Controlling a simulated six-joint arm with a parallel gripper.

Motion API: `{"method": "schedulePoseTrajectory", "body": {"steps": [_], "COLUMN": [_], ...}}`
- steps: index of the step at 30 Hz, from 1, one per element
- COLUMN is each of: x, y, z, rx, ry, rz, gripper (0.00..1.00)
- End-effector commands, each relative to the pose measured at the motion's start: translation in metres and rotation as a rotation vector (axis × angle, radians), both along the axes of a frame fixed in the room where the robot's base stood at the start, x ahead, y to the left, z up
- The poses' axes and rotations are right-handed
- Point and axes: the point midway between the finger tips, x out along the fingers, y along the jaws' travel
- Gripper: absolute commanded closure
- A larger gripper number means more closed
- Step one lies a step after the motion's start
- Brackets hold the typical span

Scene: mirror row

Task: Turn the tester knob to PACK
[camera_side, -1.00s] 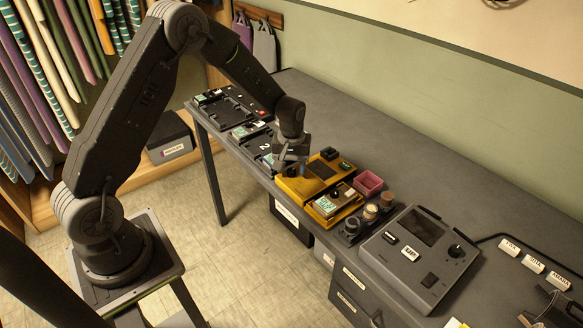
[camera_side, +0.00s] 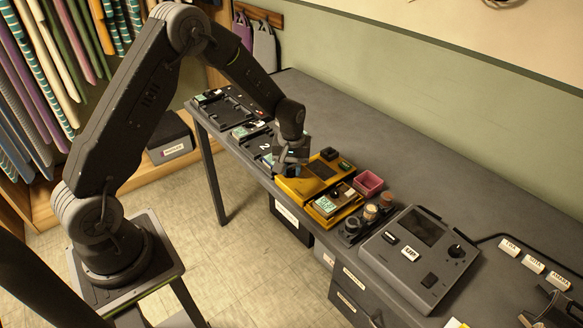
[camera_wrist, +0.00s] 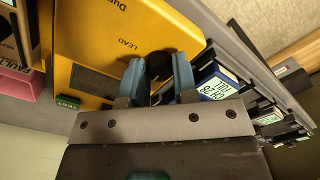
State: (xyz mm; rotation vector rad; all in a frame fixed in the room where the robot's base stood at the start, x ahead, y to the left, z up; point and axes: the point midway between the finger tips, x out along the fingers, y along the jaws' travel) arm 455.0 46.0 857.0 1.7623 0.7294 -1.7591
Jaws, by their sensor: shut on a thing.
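The yellow tester (camera_side: 303,187) sits on the bench, with a dark window on its top. It fills the upper middle of the wrist view (camera_wrist: 82,40), where the word LEAD and part of another word show. Its round black knob (camera_wrist: 159,66) is between the two blue fingers of my gripper (camera_wrist: 158,70). The gripper is shut on the knob. In the side view my gripper (camera_side: 294,172) reaches down onto the tester's left end and hides the knob. I cannot see a PACK mark or tell which way the knob points.
A small yellow holder with a labelled block (camera_side: 330,202), a pink bin (camera_side: 369,182) and small round pieces (camera_side: 370,212) stand to the right. A grey console (camera_side: 417,255) with a screen is beyond. Numbered black trays (camera_side: 265,147) lie left. The bench's back is clear.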

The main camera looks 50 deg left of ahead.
Motion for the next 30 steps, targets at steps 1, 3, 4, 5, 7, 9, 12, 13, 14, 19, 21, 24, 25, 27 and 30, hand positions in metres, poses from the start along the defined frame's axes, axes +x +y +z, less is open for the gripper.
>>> {"method": "schedulePoseTrajectory", "body": {"steps": [1,3,4,5,7,9,12,13,14,19,21,24,25,27,30], "x": [-0.0002,-0.0002,-0.0002,-0.0002,-0.0002,-0.0003,-0.0004,-0.0004,-0.0004,-0.0004,-0.0006,-0.0006,-0.0006,-0.0006,-0.0007], "y": [0.0002,0.0002,0.0002,0.0002,0.0001,0.0000,-0.0002,-0.0002,-0.0002,-0.0003,-0.0003,-0.0004,-0.0004,-0.0004,-0.0004], "z": [0.0003,0.0003,0.0003,0.0003,0.0002,0.0002,0.0001,0.0002,0.0002,0.0001,0.0001,0.0001,0.0001,0.0001,0.0001], "rx": [0.000,0.000,0.000,-0.001,-0.001,-0.001,-0.002,-0.002,-0.002,-0.002,-0.002,-0.002,-0.002,-0.002,-0.002], "ry": [0.000,0.001,0.001,0.001,0.001,0.002,0.002,0.002,0.002,0.003,0.003,0.004,0.004,0.004,0.004], "rz": [-0.003,-0.013,-0.020,-0.028,-0.053,-0.088,-0.153,-0.175,-0.198,-0.345,-0.405,-0.486,-0.510,-0.562,-0.628], "gripper": [0.97,0.97,0.97,0.97,0.97,0.97,0.97,0.97,0.97,0.97,0.97,0.97,0.97,0.97,0.97]}}
